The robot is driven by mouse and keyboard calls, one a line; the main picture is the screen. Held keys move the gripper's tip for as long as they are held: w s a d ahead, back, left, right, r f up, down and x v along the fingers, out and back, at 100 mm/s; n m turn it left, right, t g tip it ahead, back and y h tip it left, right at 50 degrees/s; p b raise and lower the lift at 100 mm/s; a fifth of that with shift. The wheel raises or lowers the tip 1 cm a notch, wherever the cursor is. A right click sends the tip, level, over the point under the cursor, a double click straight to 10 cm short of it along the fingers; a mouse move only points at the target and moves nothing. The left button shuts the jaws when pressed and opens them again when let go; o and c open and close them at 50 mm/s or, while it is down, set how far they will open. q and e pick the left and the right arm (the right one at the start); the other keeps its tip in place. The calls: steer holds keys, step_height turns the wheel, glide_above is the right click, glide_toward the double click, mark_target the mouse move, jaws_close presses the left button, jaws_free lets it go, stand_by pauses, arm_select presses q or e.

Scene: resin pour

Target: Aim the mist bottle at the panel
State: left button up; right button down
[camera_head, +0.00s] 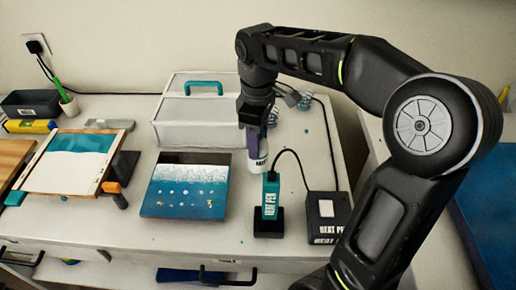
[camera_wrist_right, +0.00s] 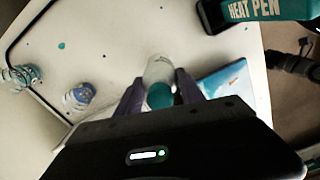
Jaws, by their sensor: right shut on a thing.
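In the right wrist view, the bottle (camera_wrist_right: 160,73) sits between both fingers and shows a teal part. The panel (camera_head: 187,185), dark at the back with white foam bands and blue water, lies flat on the table. Its corner shows beside the fingers in the right wrist view (camera_wrist_right: 226,80). The bottle looks about upright and apart from the panel. I cannot tell whether its base clears the table. My left gripper is out of view.
A teal heat pen (camera_head: 270,198) stands in a black holder near the bottle, its cable running to a black box (camera_head: 328,215). A white case (camera_head: 192,108) stands behind. Two small bottles (camera_wrist_right: 80,96) show in the wrist view.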

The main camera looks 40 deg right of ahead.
mark_target(260, 166)
step_height(260, 166, down, 3)
stand_by(0.3)
steer(key=shift+f, duration=0.15)
steer(key=c, duration=0.7)
jaws_free()
